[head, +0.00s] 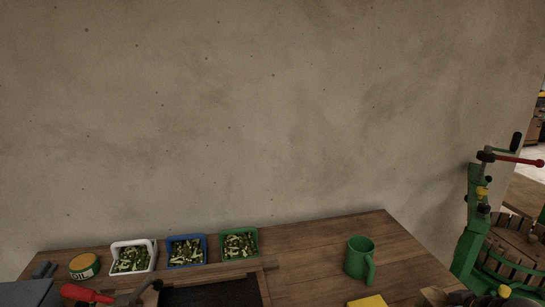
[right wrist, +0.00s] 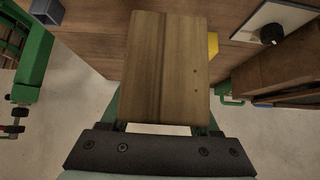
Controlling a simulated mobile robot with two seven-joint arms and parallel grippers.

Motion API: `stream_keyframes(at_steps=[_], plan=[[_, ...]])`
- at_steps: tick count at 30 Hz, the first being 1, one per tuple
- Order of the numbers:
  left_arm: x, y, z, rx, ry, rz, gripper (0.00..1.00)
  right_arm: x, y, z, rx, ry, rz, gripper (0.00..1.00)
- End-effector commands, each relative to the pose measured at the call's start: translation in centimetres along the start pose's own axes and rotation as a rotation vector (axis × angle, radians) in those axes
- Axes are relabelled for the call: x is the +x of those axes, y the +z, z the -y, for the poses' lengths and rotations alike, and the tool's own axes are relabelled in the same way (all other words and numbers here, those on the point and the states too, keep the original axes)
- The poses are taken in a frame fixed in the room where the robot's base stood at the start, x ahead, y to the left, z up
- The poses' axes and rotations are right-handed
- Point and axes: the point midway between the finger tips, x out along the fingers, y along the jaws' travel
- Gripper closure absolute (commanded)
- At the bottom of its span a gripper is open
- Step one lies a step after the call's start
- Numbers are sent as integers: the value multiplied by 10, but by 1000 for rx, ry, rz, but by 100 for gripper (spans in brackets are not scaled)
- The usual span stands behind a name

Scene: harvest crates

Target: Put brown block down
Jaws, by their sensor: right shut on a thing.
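The brown block (right wrist: 163,70) is a flat wooden piece with a straight grain, seen in the right wrist view. My right gripper (right wrist: 166,128) is shut on its near end, and the block sticks out away from the gripper. Grey floor shows beside the block, and brown wooden surfaces show beyond its far end. I cannot tell whether the block touches anything there. My right gripper does not clearly show in the head view, and I cannot make out my left gripper in either view.
The wooden table (head: 318,243) bears a green mug (head: 358,257), white (head: 118,268), blue (head: 173,263) and green (head: 226,259) bins of small green pieces, an oil tin (head: 84,266) and a red-handled tool (head: 85,293). A green press (head: 475,225) stands at right.

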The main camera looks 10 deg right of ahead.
Motion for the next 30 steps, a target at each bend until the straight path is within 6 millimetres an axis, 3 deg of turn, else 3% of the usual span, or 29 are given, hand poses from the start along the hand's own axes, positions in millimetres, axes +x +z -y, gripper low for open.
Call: stream_keyframes(at_steps=[6, 9, 15, 21, 30], plan=[[0, 0, 0, 0, 0, 0, 50, -1, 12, 67, 23, 1, -13, 100], [0, 0, 0, 0, 0, 0, 50, -9, 5, 106, 29, 8, -19, 100], [0, 0, 0, 1, 0, -1, 50, -35, -18, 164, 41, 25, -18, 100], [0, 0, 0, 1, 0, -1, 50, -59, -34, 195, 54, 45, -12, 100], [0, 0, 0, 1, 0, -1, 50, -72, -40, 208, 65, 55, -1, 100]])
